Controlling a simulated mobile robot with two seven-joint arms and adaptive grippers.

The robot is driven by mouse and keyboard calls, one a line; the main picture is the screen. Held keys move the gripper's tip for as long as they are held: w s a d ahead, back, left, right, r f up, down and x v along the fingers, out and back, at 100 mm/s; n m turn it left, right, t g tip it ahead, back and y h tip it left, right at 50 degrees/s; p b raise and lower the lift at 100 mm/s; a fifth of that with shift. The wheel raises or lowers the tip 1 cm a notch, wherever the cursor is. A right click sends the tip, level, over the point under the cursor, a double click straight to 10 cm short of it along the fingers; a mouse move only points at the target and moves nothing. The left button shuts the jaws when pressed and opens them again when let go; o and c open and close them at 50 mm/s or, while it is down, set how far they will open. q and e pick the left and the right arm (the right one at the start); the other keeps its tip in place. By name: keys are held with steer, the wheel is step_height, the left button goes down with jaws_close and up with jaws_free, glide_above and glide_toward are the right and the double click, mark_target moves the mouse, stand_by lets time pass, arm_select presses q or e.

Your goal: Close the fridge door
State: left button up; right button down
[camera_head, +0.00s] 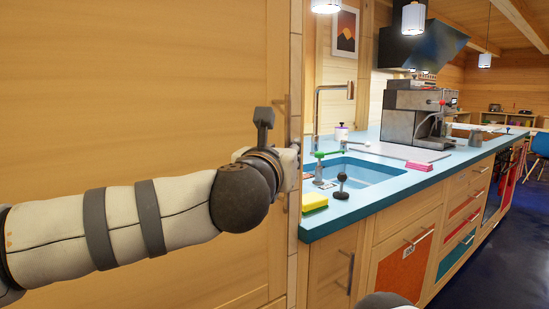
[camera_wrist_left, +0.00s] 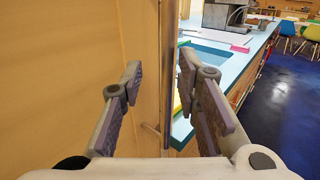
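A large wood-faced panel, which looks like the fridge door (camera_head: 140,90), fills the left of the head view; it also shows in the left wrist view (camera_wrist_left: 60,70). I cannot tell how far ajar it stands. A slim vertical metal handle (camera_wrist_left: 168,60) runs along its right side. My left gripper (camera_wrist_left: 160,72) is open, with its fingers spread on either side of the handle in the picture; I see no clear contact. In the head view my left wrist hides most of the fingers.
Right of the panel, a blue counter (camera_head: 330,216) carries a sink (camera_head: 365,172), a yellow sponge (camera_head: 313,200) and a coffee machine (camera_head: 412,110). Drawers with bar handles line its front.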

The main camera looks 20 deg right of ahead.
arm_select(q)
steer(key=v, duration=0.9)
